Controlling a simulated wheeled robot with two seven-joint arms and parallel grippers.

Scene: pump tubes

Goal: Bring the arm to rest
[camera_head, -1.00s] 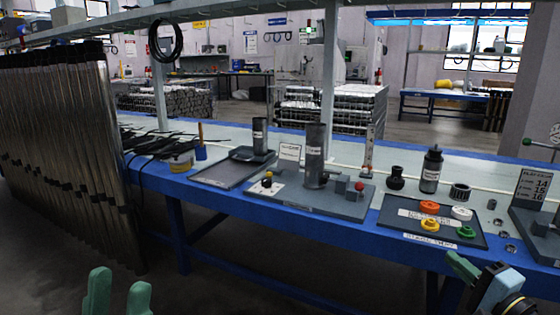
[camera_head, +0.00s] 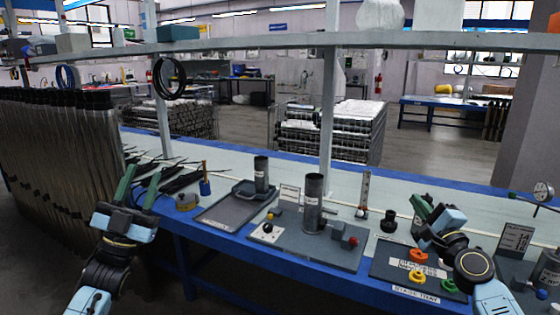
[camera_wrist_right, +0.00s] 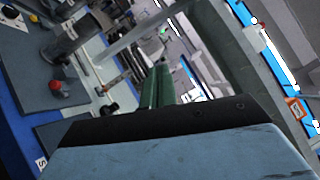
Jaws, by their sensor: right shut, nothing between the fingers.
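My left gripper (camera_head: 138,187) has two green fingers spread apart with nothing between them. It is at the left in the head view, in front of the bench, near the row of long tubes. My right gripper (camera_head: 421,206) is above the right part of the bench, over the parts tray (camera_head: 385,262). Its green fingers (camera_wrist_right: 158,86) are together and empty in the right wrist view. The right gripper and arm hide part of the tray and what stands behind it.
The blue-edged bench (camera_head: 215,250) carries a pump fixture plate (camera_head: 290,248) with an upright grey cylinder (camera_head: 313,200), a flat tray (camera_head: 228,212) and a small black part (camera_head: 389,222). Long metal tubes (camera_head: 60,160) stand at the left. A shelf (camera_head: 250,48) crosses above the bench.

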